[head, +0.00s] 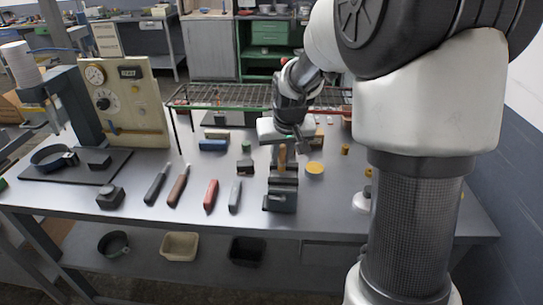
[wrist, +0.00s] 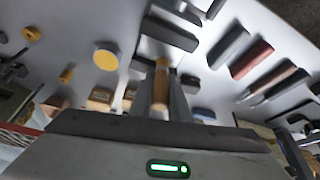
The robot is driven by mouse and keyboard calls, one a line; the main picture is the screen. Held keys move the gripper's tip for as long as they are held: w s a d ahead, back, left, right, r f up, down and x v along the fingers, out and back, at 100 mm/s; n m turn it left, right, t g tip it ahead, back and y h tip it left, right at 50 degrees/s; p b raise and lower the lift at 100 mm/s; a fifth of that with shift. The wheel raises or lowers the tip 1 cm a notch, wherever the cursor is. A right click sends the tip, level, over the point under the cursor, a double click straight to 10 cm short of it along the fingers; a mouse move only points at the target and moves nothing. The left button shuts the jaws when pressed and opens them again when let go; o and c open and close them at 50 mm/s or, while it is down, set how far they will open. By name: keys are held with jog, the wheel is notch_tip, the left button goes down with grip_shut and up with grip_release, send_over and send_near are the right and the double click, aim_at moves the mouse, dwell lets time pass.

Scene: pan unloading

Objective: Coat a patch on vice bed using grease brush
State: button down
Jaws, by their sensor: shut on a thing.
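My gripper (head: 282,149) is shut on the grease brush, whose wooden handle (head: 282,157) points down over the dark grey vice (head: 281,200). In the wrist view the handle (wrist: 161,88) stands between the two fingers (wrist: 162,105), and the vice's dark jaws (wrist: 170,33) lie just beyond it. No coated patch can be made out on the bed.
A round yellow-topped tin (head: 315,168) stands right of the vice. A red-handled tool (head: 211,196) and several other hand tools lie to its left. Blocks (head: 213,144) and a wire rack (head: 230,97) are behind. A gauge panel (head: 129,100) stands at the left.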

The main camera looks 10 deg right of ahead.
aim_at(297, 164)
jog(key=shift+s+d, duration=0.3)
jog(key=shift+d, duration=0.5)
jog(key=shift+s+d, duration=0.3)
jog(key=shift+d, duration=0.45)
jog(key=shift+s+d, duration=0.3)
jog(key=shift+d, duration=0.5)
jog(key=shift+w+a, duration=0.25)
jog(key=shift+a, duration=0.55)
jog(key=shift+w+a, duration=0.2)
jog(key=shift+a, duration=0.6)
jog(key=shift+w+a+r, duration=0.1)
jog(key=shift+w+a, duration=0.05)
jog(key=shift+a, duration=0.35)
jog(key=shift+w+a, duration=0.15)
jog(key=shift+a, duration=0.3)
jog(key=a, duration=0.1)
jog(key=w+a, duration=0.1)
jog(key=a, duration=0.1)
jog(key=shift+a, duration=0.1)
